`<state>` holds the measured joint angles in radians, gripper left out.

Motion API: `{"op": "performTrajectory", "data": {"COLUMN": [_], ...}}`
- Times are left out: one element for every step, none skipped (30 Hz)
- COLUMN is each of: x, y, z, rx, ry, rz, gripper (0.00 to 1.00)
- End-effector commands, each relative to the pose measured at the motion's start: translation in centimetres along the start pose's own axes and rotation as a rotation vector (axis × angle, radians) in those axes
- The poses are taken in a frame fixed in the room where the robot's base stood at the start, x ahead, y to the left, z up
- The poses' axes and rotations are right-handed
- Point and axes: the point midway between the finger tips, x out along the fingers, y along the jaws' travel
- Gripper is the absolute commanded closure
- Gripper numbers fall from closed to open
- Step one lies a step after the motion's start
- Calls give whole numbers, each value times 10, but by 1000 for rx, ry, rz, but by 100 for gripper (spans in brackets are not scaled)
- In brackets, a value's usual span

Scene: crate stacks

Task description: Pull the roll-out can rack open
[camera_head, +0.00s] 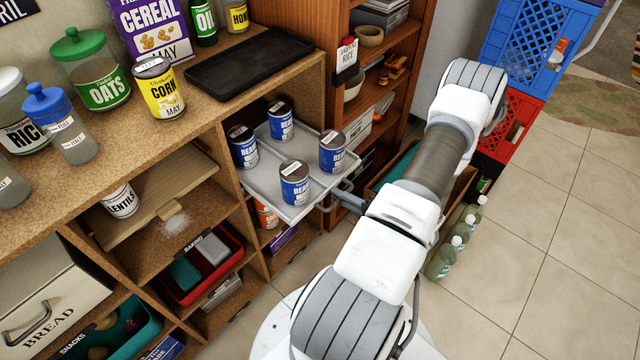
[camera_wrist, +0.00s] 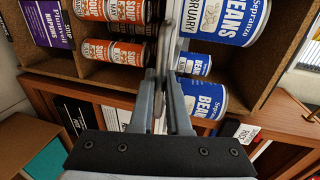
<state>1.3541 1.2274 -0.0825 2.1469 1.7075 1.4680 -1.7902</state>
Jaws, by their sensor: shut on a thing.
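The roll-out can rack (camera_head: 268,176) is a pale grey tray sticking out of a shelf bay, with several blue bean cans (camera_head: 294,184) standing upright on it. My gripper (camera_head: 338,194) is at the rack's front right side. In the wrist view, its fingers (camera_wrist: 160,78) are shut on the front edge of the rack, which shows nearly edge-on (camera_wrist: 178,40). Bean cans (camera_wrist: 226,18) lie on one side of that edge and orange soup cans (camera_wrist: 110,50) on the other, under the rack. The exact grip point is mostly hidden by the fingers.
A tall brown shelf (camera_head: 340,100) stands close to the right of the rack. A black tray (camera_head: 256,68) lies on the counter above. Green bottles (camera_head: 446,256) stand on the floor right of my arm. Blue and red crates (camera_head: 508,122) are stacked behind. Tiled floor at right is clear.

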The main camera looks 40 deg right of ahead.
Motion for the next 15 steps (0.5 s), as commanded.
{"op": "performTrajectory", "data": {"x": [-12,-18,-26,-31,-36,-42,-46,-50,-55,-58,-61,-64,-66,-67,-69], "y": [5,6,8,8,9,11,11,12,13,13,14,14,14,15,15], "z": [-1,-1,-1,0,0,-1,0,0,0,0,0,0,0,0,0], "rx": [1,1,1,0,0,0,-1,-1,-1,0,0,0,0,0,0], "ry": [4,4,4,3,3,3,2,2,1,1,2,1,0,-1,-1], "rz": [1,1,1,0,0,1,1,0,-1,-1,0,0,0,0,0], "gripper": [100,100,100,100,100,100,100,100,100,100,100,100,100,100,100]}}
